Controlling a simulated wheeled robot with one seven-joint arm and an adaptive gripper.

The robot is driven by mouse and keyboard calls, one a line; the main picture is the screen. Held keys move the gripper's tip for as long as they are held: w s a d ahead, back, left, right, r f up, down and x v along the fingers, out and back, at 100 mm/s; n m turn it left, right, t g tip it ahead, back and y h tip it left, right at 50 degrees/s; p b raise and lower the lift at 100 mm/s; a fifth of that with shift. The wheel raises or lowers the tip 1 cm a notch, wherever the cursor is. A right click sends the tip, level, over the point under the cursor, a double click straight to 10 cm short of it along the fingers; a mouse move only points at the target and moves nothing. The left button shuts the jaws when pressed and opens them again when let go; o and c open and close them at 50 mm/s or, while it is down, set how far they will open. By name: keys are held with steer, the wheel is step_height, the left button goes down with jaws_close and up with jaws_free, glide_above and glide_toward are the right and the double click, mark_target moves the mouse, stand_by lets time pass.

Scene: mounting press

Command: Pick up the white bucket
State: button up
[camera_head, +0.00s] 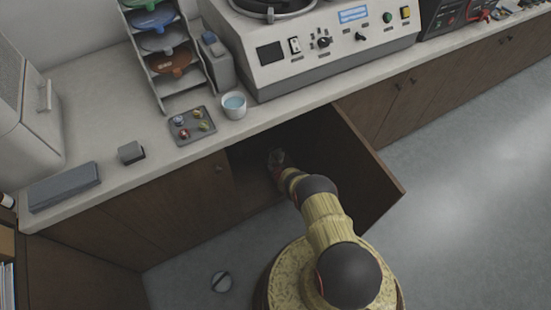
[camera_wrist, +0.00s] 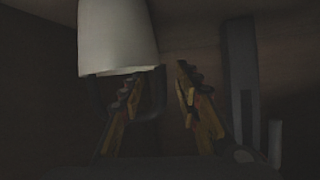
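The white bucket (camera_wrist: 117,36) is in the upper left of the wrist view, cut off by the top edge. A dark loop, seemingly its handle, shows below its lower edge in the dim light. My gripper (camera_wrist: 158,72) is open, with its two yellow fingers apart. The left finger overlaps the dark loop in the picture; I cannot tell if they touch. Nothing is visibly clamped between the fingers. In the head view my arm reaches down into the open cupboard (camera_head: 244,168); the bucket cannot be made out clearly there.
The open cupboard door (camera_head: 365,165) stands to the right of my arm. The countertop (camera_head: 95,195) lies above the opening, with a small white cup (camera_head: 234,106) and a grey tray (camera_head: 192,126) near its edge. A grey upright object (camera_wrist: 242,75) stands right of my fingers.

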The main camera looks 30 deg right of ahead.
steer(key=shift+w+f, duration=0.2)
steer(key=shift+w, duration=0.35)
steer(key=shift+d, duration=0.1)
steer(key=shift+c, duration=0.4)
steer(key=c, duration=0.7)
jaws_close()
